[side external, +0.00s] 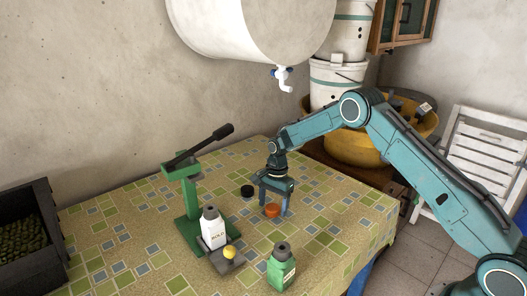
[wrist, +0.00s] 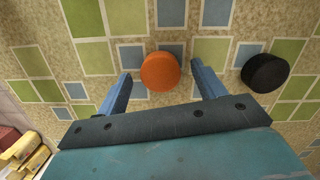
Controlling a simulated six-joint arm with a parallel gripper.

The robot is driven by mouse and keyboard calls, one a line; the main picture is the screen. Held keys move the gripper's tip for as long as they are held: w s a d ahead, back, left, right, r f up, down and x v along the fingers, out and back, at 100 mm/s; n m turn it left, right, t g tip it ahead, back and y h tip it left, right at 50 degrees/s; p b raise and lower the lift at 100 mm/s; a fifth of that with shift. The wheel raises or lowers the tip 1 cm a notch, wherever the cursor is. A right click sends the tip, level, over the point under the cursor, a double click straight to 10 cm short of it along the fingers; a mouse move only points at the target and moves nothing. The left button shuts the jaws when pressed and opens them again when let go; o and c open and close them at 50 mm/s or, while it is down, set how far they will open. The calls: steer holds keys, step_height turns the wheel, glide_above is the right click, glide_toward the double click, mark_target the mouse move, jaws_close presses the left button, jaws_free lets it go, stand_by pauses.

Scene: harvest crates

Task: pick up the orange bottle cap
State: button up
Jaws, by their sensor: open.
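The orange bottle cap (side external: 271,210) lies on the patterned tablecloth under my gripper. In the wrist view the orange cap (wrist: 161,71) sits between and just beyond the two blue fingertips, with a gap on each side. My gripper (side external: 274,205) points down at it with its fingers apart and holds nothing; the open fingers also show in the wrist view (wrist: 160,78). Whether the fingertips reach down to the height of the cap I cannot tell.
A black cap (side external: 247,191) lies near the gripper; it also shows in the wrist view (wrist: 265,73). A green lever press (side external: 187,207) holds a white bottle (side external: 212,232). A green bottle (side external: 281,270) stands in front. A dark crate (side external: 40,262) stands left. The tablecloth (side external: 335,225) is clear at right.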

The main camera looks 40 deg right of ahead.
mark_target(273, 207)
steer(key=c, duration=1.1)
steer(key=shift+o, duration=0.2)
steer(key=shift+r, duration=0.1)
step_height(273, 207, up, 20)
stand_by(0.6)
